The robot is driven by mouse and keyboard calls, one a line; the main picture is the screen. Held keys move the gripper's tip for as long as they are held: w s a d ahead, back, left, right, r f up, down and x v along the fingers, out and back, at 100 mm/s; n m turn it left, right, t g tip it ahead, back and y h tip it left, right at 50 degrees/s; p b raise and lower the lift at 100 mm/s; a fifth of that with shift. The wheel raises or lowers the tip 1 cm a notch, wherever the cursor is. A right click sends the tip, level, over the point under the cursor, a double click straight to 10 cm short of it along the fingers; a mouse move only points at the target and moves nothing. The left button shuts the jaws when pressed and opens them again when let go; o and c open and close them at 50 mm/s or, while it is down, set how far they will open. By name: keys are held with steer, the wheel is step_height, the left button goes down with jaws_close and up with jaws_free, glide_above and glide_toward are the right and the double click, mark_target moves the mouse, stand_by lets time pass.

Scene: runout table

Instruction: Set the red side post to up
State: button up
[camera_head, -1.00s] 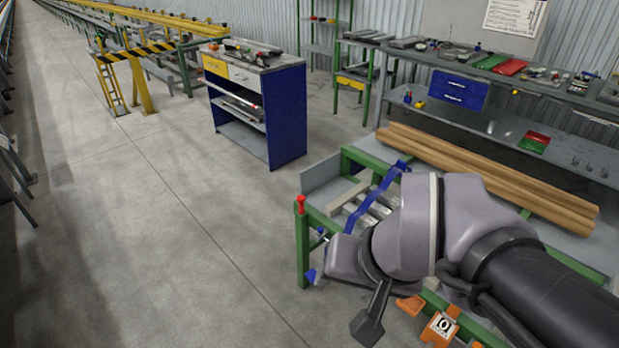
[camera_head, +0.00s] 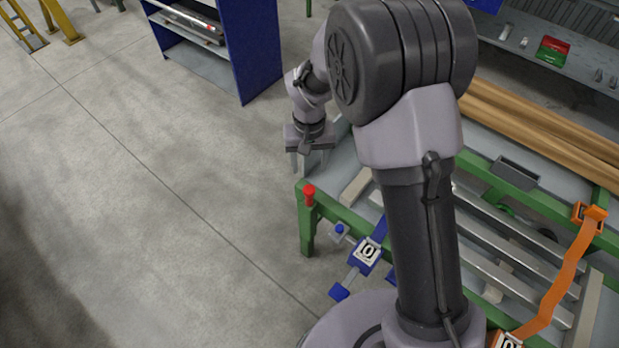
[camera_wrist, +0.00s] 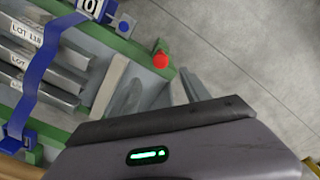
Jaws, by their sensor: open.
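The red side post (camera_head: 309,194) is a short red peg with a rounded cap at the near left corner of the green-framed runout table (camera_head: 343,214). In the wrist view the red cap (camera_wrist: 160,60) shows near the upper middle, seen from above, so its height is hard to judge there. My gripper (camera_head: 309,168) points down just behind the post in the head view, its two fingers apart and empty. In the wrist view my gripper (camera_wrist: 160,92) has its fingers spread below the cap, apart from it.
A blue strap with a numbered buckle (camera_head: 366,251) and an orange strap (camera_head: 563,290) cross the metal bars on the table. A blue cabinet (camera_head: 245,50) stands behind.

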mark_target(309, 189)
step_height(309, 189, down, 12)
steer(key=b, duration=0.4)
steer(key=shift+w, duration=0.15)
steer(key=shift+r, duration=0.1)
jaws_close()
stand_by(0.8)
